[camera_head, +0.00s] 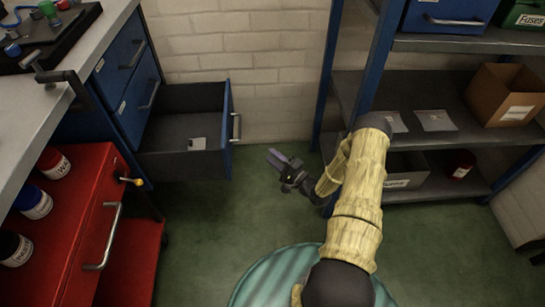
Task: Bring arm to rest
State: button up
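My gripper (284,163) is at the middle of the view, above the green floor, between the open drawer and the shelf unit. It points up and to the left, at the end of my arm in its yellowish cover. No object shows in it, but its fingers are small and dark, so I cannot tell whether they are apart. My arm bends from the bottom of the view up to an elbow in front of the shelves and back down to the gripper.
An open drawer (215,168) juts from the blue cabinet (128,100), holding a small pale item (197,144). A red cart (85,215) with several jars stands lower left. The shelf unit (440,110) at right holds a cardboard box (505,95) and a red can (461,165).

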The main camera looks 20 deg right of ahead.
dwell(0.4)
notch_tip(320, 180, up, 11)
jog(key=a+n+g+h, duration=0.2)
jog(key=n+g+h, duration=0.55)
jog(key=n, duration=0.25)
jog(key=s+a+r+n+g+h, duration=0.1)
jog(key=s+a+r+g, duration=0.1)
jog(key=s+r, duration=0.35)
jog(key=s+a+r+n+g, duration=0.2)
jog(key=s+r, duration=0.1)
jog(key=s, duration=0.6)
jog(key=s+a+r+n+g+h, duration=0.1)
jog(key=s+r+g, duration=0.2)
jog(key=s+r, duration=0.3)
jog(key=w+p+v, duration=0.3)
jog(key=p+v, duration=1.5)
jog(key=p, duration=0.1)
jog(key=w+r+p+v, duration=0.1)
jog(key=w+p+v, duration=0.2)
jog(key=p+v, duration=1.5)
jog(key=shift+w+r+p, duration=0.2)
jog(key=shift+w+p, duration=0.05)
jog(key=shift+p, duration=0.55)
